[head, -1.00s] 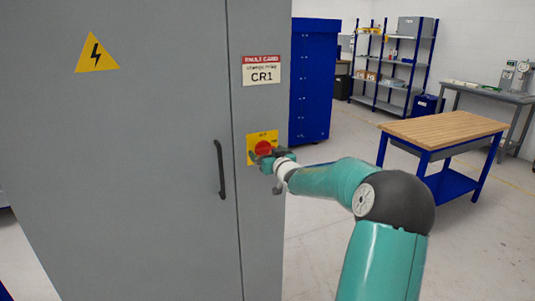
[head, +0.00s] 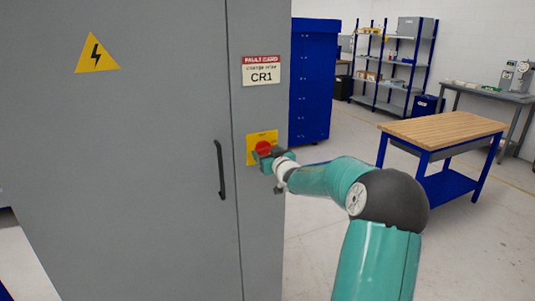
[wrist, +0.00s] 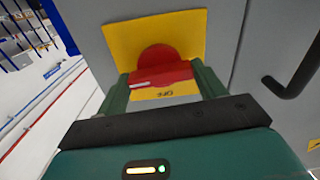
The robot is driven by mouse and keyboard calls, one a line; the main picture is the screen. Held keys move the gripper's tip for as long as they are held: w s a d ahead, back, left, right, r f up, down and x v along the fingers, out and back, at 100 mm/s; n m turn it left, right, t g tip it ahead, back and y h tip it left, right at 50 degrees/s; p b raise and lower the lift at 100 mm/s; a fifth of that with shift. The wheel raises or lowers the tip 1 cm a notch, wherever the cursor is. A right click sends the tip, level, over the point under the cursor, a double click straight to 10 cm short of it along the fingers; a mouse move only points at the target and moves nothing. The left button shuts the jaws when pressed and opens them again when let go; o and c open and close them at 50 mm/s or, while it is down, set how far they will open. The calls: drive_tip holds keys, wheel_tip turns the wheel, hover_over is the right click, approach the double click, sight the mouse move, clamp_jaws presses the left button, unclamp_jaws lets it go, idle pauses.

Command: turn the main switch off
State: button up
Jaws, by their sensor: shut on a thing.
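The main switch is a red rotary knob (head: 263,148) on a yellow plate (head: 254,137), mounted on the grey cabinet (head: 160,150) to the right of its door handle. My gripper (head: 266,156) is at the knob and partly covers it in the head view. In the wrist view, the red knob's grip bar (wrist: 160,75) lies between the two green fingers of my gripper (wrist: 163,86), which are shut on it. The letters OFF show on the yellow plate (wrist: 188,28) below the bar in that view.
The cabinet has a black handle (head: 220,170), a yellow warning triangle (head: 97,54) and a fault card reading CR1 (head: 261,71). A blue cabinet (head: 313,80) stands behind. A wood-topped workbench (head: 443,128) stands at right, with open floor between.

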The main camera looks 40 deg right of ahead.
drive_tip(key=n, duration=0.4)
drive_tip(key=shift+a, duration=0.1)
drive_tip(key=n, duration=0.9)
drive_tip(key=shift+n, duration=2.1)
drive_tip(key=o, duration=1)
drive_tip(key=v, duration=1.3)
drive_tip(key=shift+s+r, duration=0.1)
drive_tip(key=shift+s, duration=0.3)
